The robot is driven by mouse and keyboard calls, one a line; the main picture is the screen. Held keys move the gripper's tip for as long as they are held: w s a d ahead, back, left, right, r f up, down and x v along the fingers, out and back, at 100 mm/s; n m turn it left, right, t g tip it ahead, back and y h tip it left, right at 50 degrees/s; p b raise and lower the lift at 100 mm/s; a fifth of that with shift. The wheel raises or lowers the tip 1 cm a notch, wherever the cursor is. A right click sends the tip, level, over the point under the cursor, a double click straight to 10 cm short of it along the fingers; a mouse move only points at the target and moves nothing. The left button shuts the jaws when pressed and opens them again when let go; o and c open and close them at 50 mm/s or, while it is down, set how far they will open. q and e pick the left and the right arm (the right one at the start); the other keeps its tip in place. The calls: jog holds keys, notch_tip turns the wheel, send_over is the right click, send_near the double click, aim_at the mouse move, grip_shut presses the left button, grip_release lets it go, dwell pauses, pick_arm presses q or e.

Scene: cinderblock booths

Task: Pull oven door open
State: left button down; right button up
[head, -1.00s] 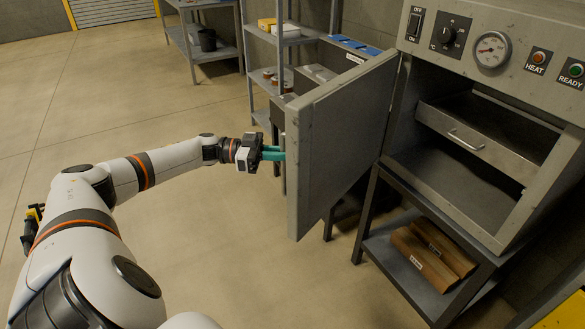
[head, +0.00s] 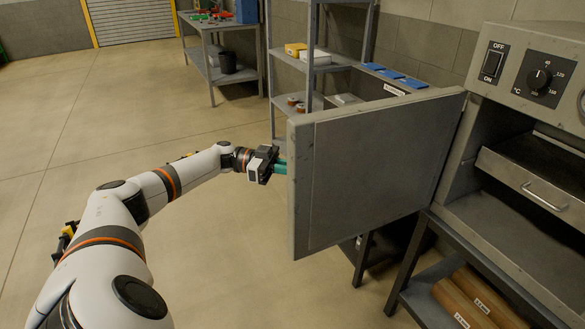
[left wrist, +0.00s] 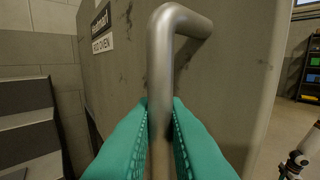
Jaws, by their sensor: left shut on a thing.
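The grey oven door (head: 375,172) stands wide open, swung out to the left of the oven (head: 545,150). Its inner face shows in the head view and its labelled outer face (left wrist: 235,60) in the left wrist view. My left gripper (head: 281,168) is at the door's free edge, its fingertips hidden behind the door in the head view. In the left wrist view, the teal fingers (left wrist: 160,135) are shut around the metal door handle (left wrist: 161,70). My right gripper is not in view.
Inside the oven is a drawer or tray with a handle (head: 543,196). Brown rolls (head: 478,298) lie on the shelf below. A metal shelf unit (head: 318,70) with boxes stands behind the door. Open floor (head: 120,120) lies to the left.

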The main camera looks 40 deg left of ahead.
pick_arm(q)
jog(key=c, duration=1.5)
grip_release()
jog(key=shift+w+d, duration=0.15)
jog(key=b+v, duration=0.3)
jog(key=v, duration=0.9)
jog(key=shift+f, duration=0.1)
